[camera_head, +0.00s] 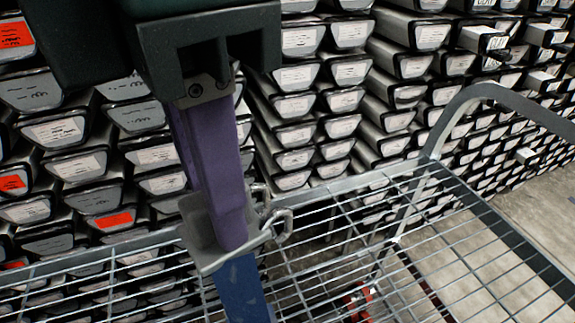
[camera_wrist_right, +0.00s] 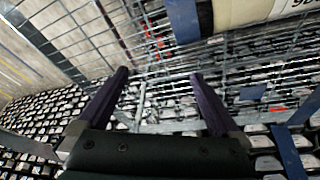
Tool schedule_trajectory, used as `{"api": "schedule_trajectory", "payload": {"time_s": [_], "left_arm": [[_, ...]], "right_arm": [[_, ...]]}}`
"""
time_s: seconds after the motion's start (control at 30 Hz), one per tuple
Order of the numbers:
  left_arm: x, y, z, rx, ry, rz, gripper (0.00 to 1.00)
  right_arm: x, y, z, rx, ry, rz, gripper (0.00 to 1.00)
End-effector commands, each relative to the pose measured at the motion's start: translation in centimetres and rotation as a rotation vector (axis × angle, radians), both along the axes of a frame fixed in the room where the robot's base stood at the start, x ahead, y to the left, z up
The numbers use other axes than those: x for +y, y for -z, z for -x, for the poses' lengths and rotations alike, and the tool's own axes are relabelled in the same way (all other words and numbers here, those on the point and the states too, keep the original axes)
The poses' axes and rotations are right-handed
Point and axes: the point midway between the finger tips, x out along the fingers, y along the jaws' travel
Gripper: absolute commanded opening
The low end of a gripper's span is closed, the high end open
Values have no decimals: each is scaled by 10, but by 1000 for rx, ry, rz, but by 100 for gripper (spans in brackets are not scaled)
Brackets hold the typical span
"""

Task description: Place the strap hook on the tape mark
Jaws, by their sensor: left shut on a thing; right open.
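The strap hook (camera_head: 205,243) is a grey metal piece with bent wire loops, in the lower middle of the head view. My left gripper (camera_head: 228,228), with purple fingers, is shut on it from above, above the wire rack. A blue strip (camera_head: 243,290) shows just below the hook; I cannot tell whether it is the tape mark or a strap, or whether the hook touches it. In the right wrist view, my right gripper (camera_wrist_right: 158,78) is open, its two purple fingers apart with nothing between them.
A grey wire mesh rack (camera_head: 450,215) with a raised tubular handle (camera_head: 470,97) fills the lower right. Stacked core liners with white labels (camera_head: 300,40) stand behind. A small red thing (camera_head: 360,297) shows through the mesh. A pale labelled cylinder (camera_wrist_right: 262,10) is at the wrist view's top right.

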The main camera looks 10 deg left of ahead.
Motion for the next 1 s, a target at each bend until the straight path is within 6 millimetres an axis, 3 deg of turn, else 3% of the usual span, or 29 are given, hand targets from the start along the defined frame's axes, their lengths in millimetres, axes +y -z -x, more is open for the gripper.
{"api": "schedule_trajectory", "payload": {"time_s": [0.23,0.4,0.7,1.0], "left_arm": [[-5,26,4,6,-123,2,0],[-5,77,6,10,-125,1,0],[-4,149,4,4,-123,-2,0],[-4,184,4,3,-122,-3,0]], "right_arm": [[0,12,0,-1,1,-1,100],[2,30,0,0,3,-6,100],[3,39,0,0,5,-9,100],[3,45,0,-1,4,-9,100]]}}
